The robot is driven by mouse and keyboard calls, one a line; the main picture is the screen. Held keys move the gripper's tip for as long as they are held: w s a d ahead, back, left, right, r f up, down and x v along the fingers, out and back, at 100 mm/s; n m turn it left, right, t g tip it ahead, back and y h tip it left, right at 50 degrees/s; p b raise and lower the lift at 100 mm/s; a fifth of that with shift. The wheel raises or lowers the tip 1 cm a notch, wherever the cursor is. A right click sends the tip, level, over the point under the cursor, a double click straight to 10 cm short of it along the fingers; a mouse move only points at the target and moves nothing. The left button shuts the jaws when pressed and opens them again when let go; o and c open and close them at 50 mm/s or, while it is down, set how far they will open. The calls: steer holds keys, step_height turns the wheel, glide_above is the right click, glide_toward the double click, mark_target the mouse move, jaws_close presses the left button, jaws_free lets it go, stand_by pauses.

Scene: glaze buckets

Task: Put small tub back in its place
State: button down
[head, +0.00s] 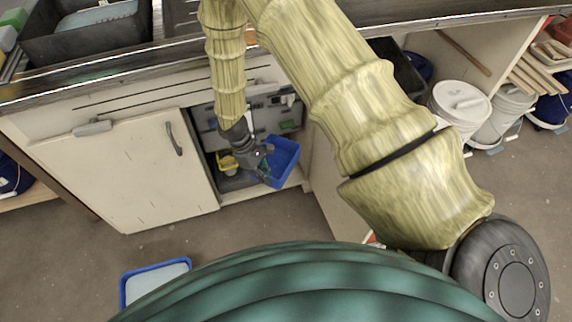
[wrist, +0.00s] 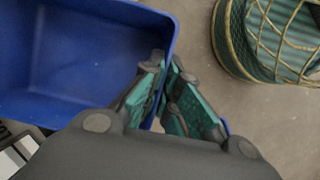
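A blue tub (head: 283,158), empty in the wrist view (wrist: 75,50), is at the open front of the low cupboard. My gripper (head: 262,162) is at its left side in the head view. In the wrist view my gripper's fingertips (wrist: 167,66) are closed together, with the tub's rim wall between them. The tub looks tilted. Whether it touches the cupboard floor I cannot tell. Which tub the task calls small is not labelled.
A yellow container (head: 228,161) stands inside the cupboard (head: 233,187), left of my gripper. A white door (head: 130,180) is on the left. Another blue-rimmed tub (head: 124,290) lies on the floor. White buckets (head: 458,106) stand at the right.

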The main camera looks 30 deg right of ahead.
steer(key=s+d+f+n+t+h+b, duration=0.1)
steer(key=s+d+f+n+b, duration=0.15)
steer(key=d+f+b, duration=0.5)
steer(key=s+d+f+n+t+b, duration=0.1)
steer(key=d+f+n+b, duration=0.15)
steer(key=f+b, duration=0.85)
steer(key=s+d+f+n+t+h+b, duration=0.15)
steer(key=d+f+n+b, duration=0.3)
steer(key=f+b, duration=0.5)
steer(key=w+d+f+b, duration=0.2)
steer(key=w+b, duration=0.1)
steer(key=w, duration=0.5)
steer(key=w+d+f+b, duration=0.2)
steer(key=w+f+b, duration=0.1)
steer(key=w, duration=0.6)
steer(key=shift+w+d+f+m+g+b, duration=0.15)
steer(key=shift+d+m+g+b, duration=0.1)
steer(key=shift+m+g+b, duration=0.1)
steer(key=shift+y, duration=0.25)
steer(key=c, duration=1.6)
jaws_free()
steer(key=shift+f, duration=0.1)
steer(key=shift+c, duration=0.2)
